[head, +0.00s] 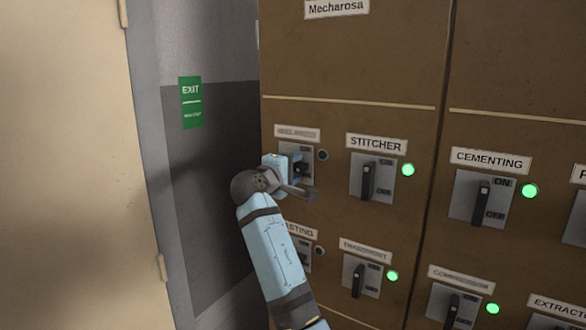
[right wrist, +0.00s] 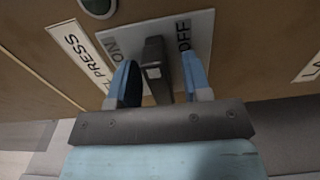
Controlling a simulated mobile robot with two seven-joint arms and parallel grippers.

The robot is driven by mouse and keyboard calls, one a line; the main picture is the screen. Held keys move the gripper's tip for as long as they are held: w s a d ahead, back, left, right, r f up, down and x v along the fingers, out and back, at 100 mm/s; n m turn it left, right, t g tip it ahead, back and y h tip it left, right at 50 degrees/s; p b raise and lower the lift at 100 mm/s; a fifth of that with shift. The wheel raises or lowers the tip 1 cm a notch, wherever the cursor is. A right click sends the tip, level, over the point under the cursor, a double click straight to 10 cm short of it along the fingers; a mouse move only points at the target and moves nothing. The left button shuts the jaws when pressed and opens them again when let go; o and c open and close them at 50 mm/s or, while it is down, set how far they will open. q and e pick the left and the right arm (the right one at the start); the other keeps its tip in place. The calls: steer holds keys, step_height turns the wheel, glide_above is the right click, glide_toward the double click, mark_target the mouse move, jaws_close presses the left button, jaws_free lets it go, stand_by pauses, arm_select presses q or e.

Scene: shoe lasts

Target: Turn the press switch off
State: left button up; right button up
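The press switch is a dark lever (right wrist: 153,70) on a grey plate (right wrist: 205,40), marked ON at one side and OFF at the other in the right wrist view. Its label (right wrist: 80,62) shows "PRESS". In the head view its plate (head: 307,152) is the upper left one, partly hidden by my right gripper (head: 301,177). The lamp beside it (head: 322,155) is dark; it also shows dark in the right wrist view (right wrist: 97,5). My right gripper (right wrist: 158,75) is open, with a blue finger on each side of the lever and gaps visible. My left gripper is not in view.
The brown cabinet carries several other switches close by: stitcher (head: 370,178) to the right, cementing (head: 482,198) further right, transport (head: 360,278) below. Their lamps glow green. A dark wall with a green exit sign (head: 191,102) and a pale panel (head: 70,170) are at left.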

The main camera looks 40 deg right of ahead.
steer(key=b+v, duration=0.2)
steer(key=v, duration=1.2)
steer(key=shift+b, duration=0.35)
steer(key=shift+d+f, duration=0.15)
steer(key=shift+f, duration=0.05)
steer(key=s+a+f+n+t+y+p, duration=0.15)
steer(key=f+y, duration=0.25)
steer(key=f, duration=0.6)
steer(key=s+a+f+n+t+y+p, duration=0.1)
steer(key=a+f+n+t+y, duration=0.15)
steer(key=f, duration=0.75)
steer(key=s+a+f+n+t+y+p, duration=0.15)
steer(key=f+y, duration=0.25)
steer(key=f, duration=0.7)
steer(key=s+a+f+m+y+p, duration=0.1)
steer(key=s+a+f+m+y, duration=0.1)
steer(key=s+f, duration=0.3)
steer(key=s+a+f+m+g+y, duration=0.1)
steer(key=s+f+y, duration=0.3)
steer(key=s, duration=0.9)
steer(key=s+a+f+m+y+p, duration=0.1)
steer(key=s+a+f+m+y, duration=0.2)
steer(key=s+f, duration=0.4)
steer(key=s+m, duration=0.1)
steer(key=s, duration=0.1)
steer(key=shift+s+f+p, duration=0.2)
steer(key=shift+s+p, duration=0.1)
